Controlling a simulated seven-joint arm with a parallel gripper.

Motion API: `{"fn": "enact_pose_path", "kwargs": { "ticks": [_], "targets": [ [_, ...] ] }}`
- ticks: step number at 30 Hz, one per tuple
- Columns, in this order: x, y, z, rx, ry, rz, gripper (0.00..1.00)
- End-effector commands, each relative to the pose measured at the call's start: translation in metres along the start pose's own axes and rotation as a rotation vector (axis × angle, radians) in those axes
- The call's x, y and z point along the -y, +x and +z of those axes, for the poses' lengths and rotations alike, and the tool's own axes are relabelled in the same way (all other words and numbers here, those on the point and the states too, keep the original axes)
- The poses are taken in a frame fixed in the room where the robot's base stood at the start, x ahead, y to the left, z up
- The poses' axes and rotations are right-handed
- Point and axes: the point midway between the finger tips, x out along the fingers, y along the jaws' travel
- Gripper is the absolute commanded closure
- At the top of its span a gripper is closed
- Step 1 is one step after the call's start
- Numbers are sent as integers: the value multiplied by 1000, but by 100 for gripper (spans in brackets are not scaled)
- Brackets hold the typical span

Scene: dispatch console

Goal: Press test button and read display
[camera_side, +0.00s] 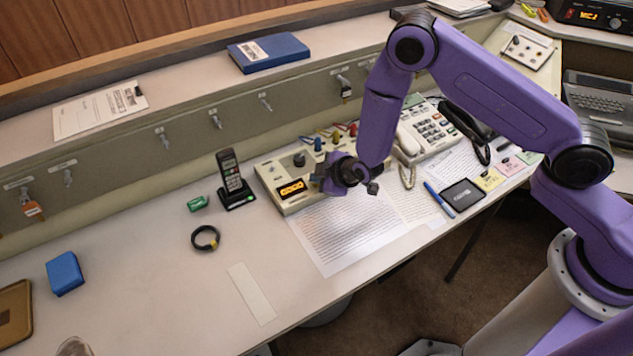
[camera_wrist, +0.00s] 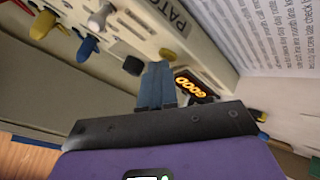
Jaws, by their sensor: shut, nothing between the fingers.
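The cream patch box (camera_side: 268,172) stands on the desk with a small lit orange display (camera_side: 292,188) on its front part. The display also shows close up in the wrist view (camera_wrist: 196,87), turned; its characters look like "GOOD", but I cannot read them surely. My gripper (camera_side: 322,176) is over the box's right part, just right of the display. In the wrist view my gripper (camera_wrist: 157,68) is shut and empty, its fingertips beside the display. Whether they touch the box is unclear. I cannot pick out the test button; the fingers may hide it.
A black knob (camera_side: 299,159) and coloured plugs (camera_side: 335,137) stand up on the box. A cordless phone (camera_side: 233,182) is to its left, a desk telephone (camera_side: 422,130) to its right. Printed sheets (camera_side: 345,235) lie in front.

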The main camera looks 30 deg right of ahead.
Motion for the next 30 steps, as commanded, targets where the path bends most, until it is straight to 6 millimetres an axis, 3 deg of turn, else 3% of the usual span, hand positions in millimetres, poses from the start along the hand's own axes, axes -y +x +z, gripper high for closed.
{"fn": "enact_pose_path", "kwargs": {
  "ticks": [30],
  "targets": [
    [-9,-13,-8,1,0,-1,100]
  ]
}}
